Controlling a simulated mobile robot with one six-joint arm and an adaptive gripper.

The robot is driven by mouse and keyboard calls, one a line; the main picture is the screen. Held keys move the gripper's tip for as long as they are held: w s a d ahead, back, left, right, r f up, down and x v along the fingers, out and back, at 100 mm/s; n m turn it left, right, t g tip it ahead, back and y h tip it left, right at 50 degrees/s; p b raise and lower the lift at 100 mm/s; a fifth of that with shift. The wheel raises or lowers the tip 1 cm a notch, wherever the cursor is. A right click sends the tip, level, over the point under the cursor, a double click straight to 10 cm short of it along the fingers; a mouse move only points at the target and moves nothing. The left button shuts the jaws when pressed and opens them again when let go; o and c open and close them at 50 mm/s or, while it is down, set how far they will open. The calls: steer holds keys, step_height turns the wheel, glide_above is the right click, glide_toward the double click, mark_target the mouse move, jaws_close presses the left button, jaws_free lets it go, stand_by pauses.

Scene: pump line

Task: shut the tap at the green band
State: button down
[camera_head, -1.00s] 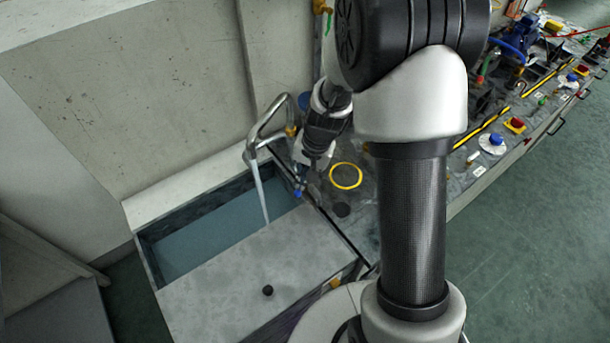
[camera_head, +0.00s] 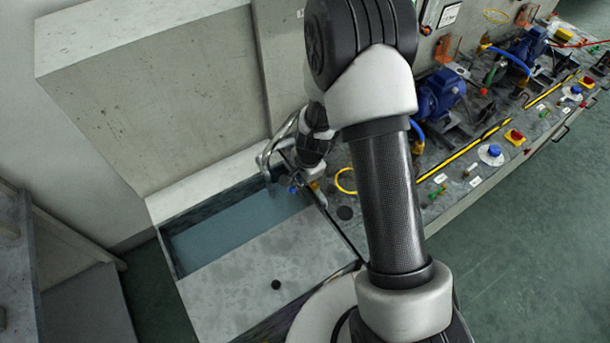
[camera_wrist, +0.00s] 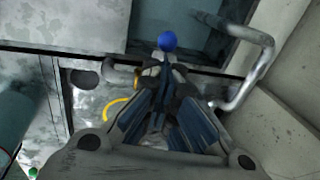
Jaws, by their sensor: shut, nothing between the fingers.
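The tap's bent grey spout (camera_head: 268,156) stands at the back right corner of the water basin (camera_head: 222,238). The spout also shows in the wrist view (camera_wrist: 256,65). No water stream shows below it. A blue ball knob (camera_wrist: 167,41) is just beyond my fingertips in the wrist view; it seems to be the end of the tap's lever. My gripper (camera_head: 303,186) points down beside the tap, shut and empty; I cannot tell whether it touches the lever. A yellow-orange band (camera_wrist: 137,76) shows on the pipe. I see no green band on the tap; my gripper hides part of it.
A yellow ring (camera_head: 346,181) lies on the bench right of the tap. A grey cover (camera_head: 265,265) spans the front of the basin. Blue pumps (camera_head: 440,95) stand farther along the bench. A concrete wall (camera_head: 160,100) rises behind the basin. Green floor is free at right.

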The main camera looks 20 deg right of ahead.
steer(key=shift+s+a+f, duration=0.2)
steer(key=shift+s+f, duration=0.1)
steer(key=shift+s, duration=0.05)
steer(key=c, duration=2.4)
jaws_free()
steer(key=c, duration=2.1)
jaws_free()
steer(key=shift+o, duration=1.3)
steer(key=shift+w+r, duration=0.1)
steer(key=shift+r, duration=0.5)
steer(key=shift+o, duration=0.6)
steer(key=v, duration=1.1)
steer(key=shift+d+r, duration=0.15)
steer(key=shift+w+r, duration=0.1)
steer(key=shift+w, duration=0.05)
steer(key=s+r+n+t+b, duration=0.1)
steer(key=s+r+n, duration=0.25)
steer(key=r, duration=0.35)
steer(key=s+r+n+b, duration=0.1)
steer(key=s+r+n, duration=0.2)
steer(key=s+r, duration=0.3)
steer(key=s+r+n+b, duration=0.1)
steer(key=s+r+n, duration=0.1)
steer(key=s+n, duration=0.2)
steer(key=s+r+n+t, duration=0.1)
steer(key=s+r+n, duration=0.2)
steer(key=s, duration=0.6)
steer(key=shift+d+r+n+h+b, duration=0.15)
steer(key=shift+d+n+h+b, duration=0.05)
steer(key=shift+n+h+b, duration=0.2)
